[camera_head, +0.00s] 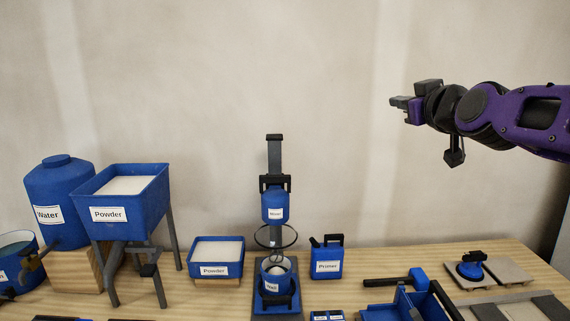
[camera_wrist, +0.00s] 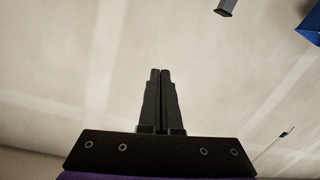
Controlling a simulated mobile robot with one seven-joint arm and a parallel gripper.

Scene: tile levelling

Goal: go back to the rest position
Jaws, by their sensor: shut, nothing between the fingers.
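My gripper (camera_head: 402,107) is in the upper right of the head view, on my purple and black arm. It is raised well above the table, points left and touches nothing. In the wrist view my gripper (camera_wrist: 160,74) shows its two dark fingers side by side, shut and with nothing between them.
The wooden table (camera_head: 214,300) holds a water tank (camera_head: 60,200), a powder hopper (camera_head: 125,205), a powder tray (camera_head: 215,258), a mixing stand (camera_head: 275,160), a primer can (camera_head: 327,260), a blue-headed mallet (camera_head: 395,280) and a suction cup (camera_head: 471,266) on tiles. Air around my gripper is clear.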

